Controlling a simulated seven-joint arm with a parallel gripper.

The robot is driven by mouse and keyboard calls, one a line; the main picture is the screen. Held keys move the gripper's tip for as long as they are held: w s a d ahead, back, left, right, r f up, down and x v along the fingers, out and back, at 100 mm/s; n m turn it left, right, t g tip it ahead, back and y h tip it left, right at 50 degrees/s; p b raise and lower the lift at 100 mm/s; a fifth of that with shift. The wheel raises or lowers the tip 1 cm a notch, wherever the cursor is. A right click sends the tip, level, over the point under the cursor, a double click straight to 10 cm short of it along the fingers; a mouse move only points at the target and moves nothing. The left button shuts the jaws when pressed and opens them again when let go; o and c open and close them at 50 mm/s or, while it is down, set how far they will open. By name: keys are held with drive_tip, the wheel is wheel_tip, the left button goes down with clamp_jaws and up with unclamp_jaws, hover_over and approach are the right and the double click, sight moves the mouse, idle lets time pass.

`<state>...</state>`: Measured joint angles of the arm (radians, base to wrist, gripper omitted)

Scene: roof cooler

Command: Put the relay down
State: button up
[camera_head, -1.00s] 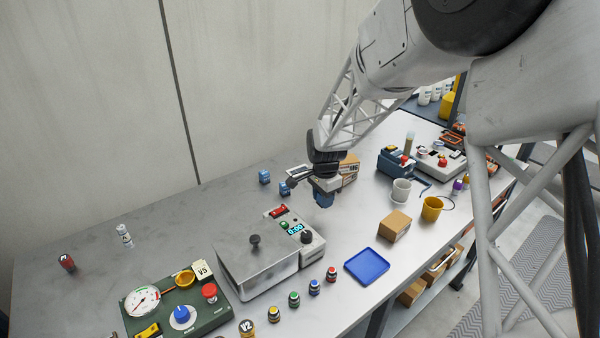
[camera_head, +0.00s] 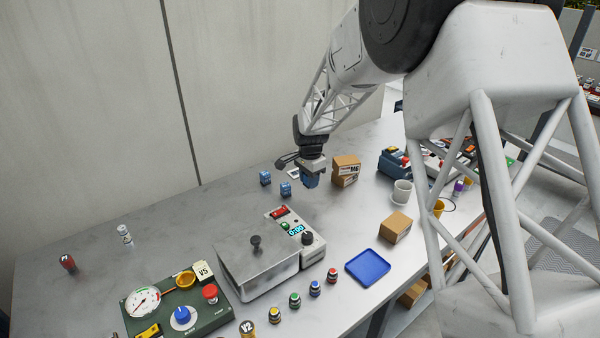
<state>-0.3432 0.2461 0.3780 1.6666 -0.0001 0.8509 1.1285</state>
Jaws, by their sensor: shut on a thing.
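My gripper (camera_head: 311,168) is shut on a blue relay (camera_head: 311,180), pointing down over the back part of the table. I cannot tell whether the relay touches the table. Two similar blue relays (camera_head: 265,177) (camera_head: 286,188) stand on the table just left of it, apart from the held one. The fingers partly hide the held relay's top.
Cardboard boxes (camera_head: 346,166) stand close right of my gripper. A grey lidded device (camera_head: 258,265) with a display is in front. A blue tray (camera_head: 352,268), a small box (camera_head: 396,228) and a white cup (camera_head: 402,190) are to the right. The back left table is mostly clear.

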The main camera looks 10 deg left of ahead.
drive_tip(key=shift+w, duration=0.1)
drive_tip(key=w+a, duration=0.1)
drive_tip(key=w, duration=0.4)
drive_tip(key=w+a+f, duration=0.1)
drive_tip(key=w+a, duration=0.1)
drive_tip(key=w, duration=0.3)
drive_tip(key=w+a, duration=0.2)
drive_tip(key=w, duration=0.3)
drive_tip(key=shift+a+f, duration=0.15)
drive_tip(key=shift+f, duration=0.05)
drive_tip(key=shift+f, duration=0.1)
drive_tip(key=shift+f, duration=1.65)
drive_tip(key=shift+f, duration=0.15)
drive_tip(key=o, duration=0.9)
wheel_tip(320, 180, up, 12)
drive_tip(key=shift+r, duration=0.15)
